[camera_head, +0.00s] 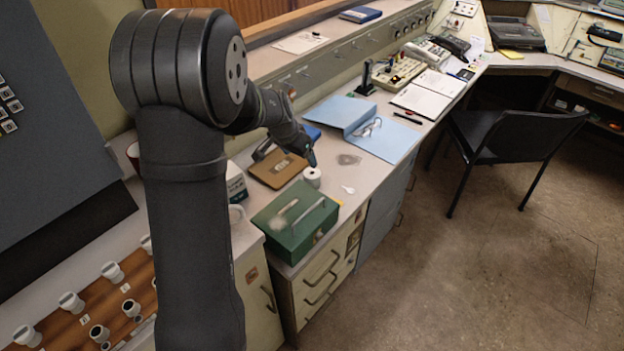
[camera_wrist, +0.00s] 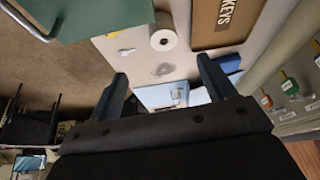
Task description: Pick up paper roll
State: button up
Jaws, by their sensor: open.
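The white paper roll (camera_head: 312,177) stands on the console desk, just behind the green cash box and beside the brown keys case. In the wrist view the paper roll (camera_wrist: 163,38) shows its round end with a dark core hole. My gripper (camera_head: 310,158) is above the desk, close to the roll in the head view. In the wrist view my gripper (camera_wrist: 161,82) has its two fingers wide apart with nothing between them. The roll appears beyond the fingertips, roughly centred between them, and apart from both.
The green cash box (camera_head: 296,222) with a handle stands near the roll. The brown keys case (camera_wrist: 226,22) lies beside the roll. A blue binder (camera_head: 343,113) lies farther along the desk. A small key (camera_head: 348,189) lies near the desk's front edge.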

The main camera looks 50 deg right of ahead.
aim_at(310, 175)
jog(key=x, duration=1.2)
jog(key=shift+x, duration=2.5)
jog(key=shift+w+d, duration=0.15)
jog(key=shift+d, duration=0.05)
jog(key=c, duration=1.1)
